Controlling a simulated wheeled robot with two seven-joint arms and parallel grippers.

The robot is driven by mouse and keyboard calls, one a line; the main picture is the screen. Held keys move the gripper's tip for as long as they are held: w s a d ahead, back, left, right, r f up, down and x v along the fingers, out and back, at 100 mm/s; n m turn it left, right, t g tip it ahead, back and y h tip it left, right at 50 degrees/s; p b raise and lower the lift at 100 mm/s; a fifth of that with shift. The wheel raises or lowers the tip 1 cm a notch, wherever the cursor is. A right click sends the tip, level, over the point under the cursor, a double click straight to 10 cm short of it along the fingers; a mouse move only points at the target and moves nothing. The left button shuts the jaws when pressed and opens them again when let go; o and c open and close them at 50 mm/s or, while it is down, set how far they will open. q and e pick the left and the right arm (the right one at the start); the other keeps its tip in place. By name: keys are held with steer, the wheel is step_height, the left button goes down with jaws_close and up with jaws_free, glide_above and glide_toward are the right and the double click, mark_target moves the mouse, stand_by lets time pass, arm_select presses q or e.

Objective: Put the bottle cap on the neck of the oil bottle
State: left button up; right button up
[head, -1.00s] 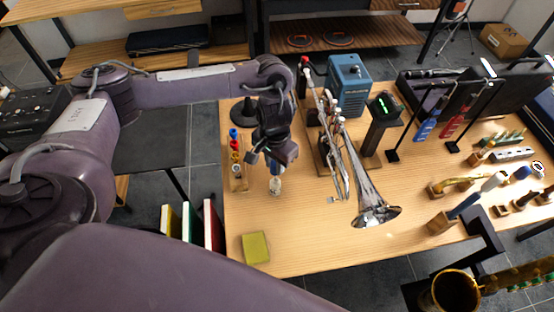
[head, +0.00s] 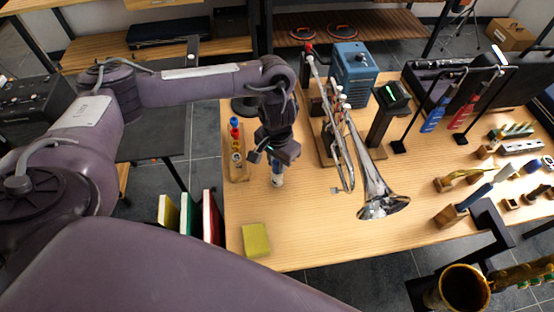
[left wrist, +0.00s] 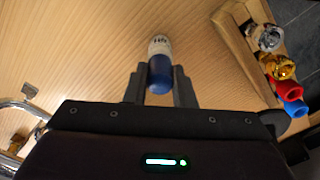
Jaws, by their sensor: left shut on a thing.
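My left gripper (head: 279,160) points down over the left part of the table and is shut on the blue bottle cap (left wrist: 160,73), which sits between its two fingers in the left wrist view. In the head view the cap (head: 278,167) shows just under the fingers. The oil bottle (head: 277,181), pale with a white label, stands on the table directly below the cap; its label end (left wrist: 160,45) shows beyond the cap. Cap and bottle look in line and touching, but the neck is hidden, so I cannot tell how well the cap is seated. My right gripper is not in view.
A wooden rack (head: 238,174) with small coloured and metal pieces stands left of the bottle. A silver trumpet (head: 375,185) on its stand is close on the right. A yellow-green block (head: 256,240) lies in front. The bare wood between is clear.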

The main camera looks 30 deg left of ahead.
arm_select(q)
steer(key=shift+f, duration=0.25)
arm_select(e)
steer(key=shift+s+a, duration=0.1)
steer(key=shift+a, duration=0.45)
arm_select(q)
steer(key=shift+f, duration=0.15)
steer(key=o, duration=1)
steer(key=shift+o, duration=0.2)
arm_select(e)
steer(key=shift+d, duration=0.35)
arm_select(q)
step_height(320, 180, up, 8)
steer(key=shift+f+p, duration=0.15)
steer(key=shift+p, duration=1.05)
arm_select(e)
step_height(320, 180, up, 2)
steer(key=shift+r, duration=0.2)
